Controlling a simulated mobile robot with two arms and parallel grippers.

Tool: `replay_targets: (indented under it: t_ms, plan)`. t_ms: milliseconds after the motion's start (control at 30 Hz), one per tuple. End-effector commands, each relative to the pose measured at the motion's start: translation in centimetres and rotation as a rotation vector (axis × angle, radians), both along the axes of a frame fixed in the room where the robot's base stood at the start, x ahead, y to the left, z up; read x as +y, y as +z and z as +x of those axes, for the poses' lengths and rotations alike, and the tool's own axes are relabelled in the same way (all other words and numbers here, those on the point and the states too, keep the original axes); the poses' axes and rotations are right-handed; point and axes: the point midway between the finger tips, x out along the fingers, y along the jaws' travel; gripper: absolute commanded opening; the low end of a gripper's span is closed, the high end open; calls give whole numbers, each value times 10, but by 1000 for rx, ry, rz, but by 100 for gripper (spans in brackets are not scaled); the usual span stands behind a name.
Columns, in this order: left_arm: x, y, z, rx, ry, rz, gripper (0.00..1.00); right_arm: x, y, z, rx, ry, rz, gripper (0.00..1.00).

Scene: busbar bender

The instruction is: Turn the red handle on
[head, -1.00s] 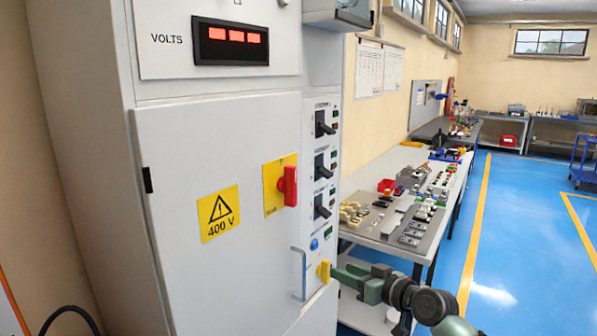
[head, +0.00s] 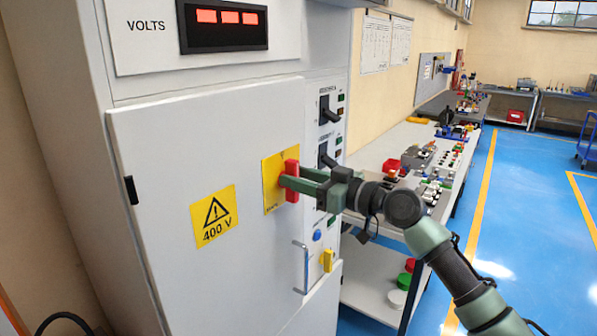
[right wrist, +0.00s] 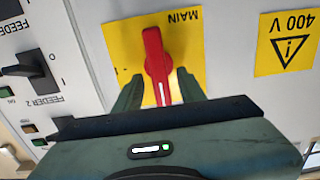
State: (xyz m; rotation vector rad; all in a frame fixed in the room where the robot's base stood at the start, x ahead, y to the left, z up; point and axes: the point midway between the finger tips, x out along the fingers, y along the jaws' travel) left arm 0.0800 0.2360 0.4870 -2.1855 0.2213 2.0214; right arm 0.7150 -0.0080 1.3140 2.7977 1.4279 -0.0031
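The red handle (head: 292,168) sits on a yellow plate (head: 270,197) on the grey cabinet door and stands upright. In the right wrist view the red handle (right wrist: 155,52) is on the yellow plate marked MAIN (right wrist: 185,30), with a white line on its near end. My right gripper (head: 292,179) is at the handle, coming from the right. In the right wrist view its two green fingers (right wrist: 160,90) stand one on each side of the handle's near end, with gaps visible, so it is open around the handle. My left gripper is out of view.
A workbench (head: 402,140) with parts runs along the wall.

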Motion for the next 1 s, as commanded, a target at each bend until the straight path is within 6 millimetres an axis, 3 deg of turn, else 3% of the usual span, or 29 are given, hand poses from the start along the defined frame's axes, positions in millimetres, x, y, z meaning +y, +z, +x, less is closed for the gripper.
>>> replay_targets:
  t_ms: [267,433,1000]
  plan:
    - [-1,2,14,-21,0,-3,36,2,0,2,0,-1,0,40]
    - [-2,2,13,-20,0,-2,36,2,-1,2,1,-1,1,0]
    - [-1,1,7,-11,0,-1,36,1,-1,2,1,-2,1,0]
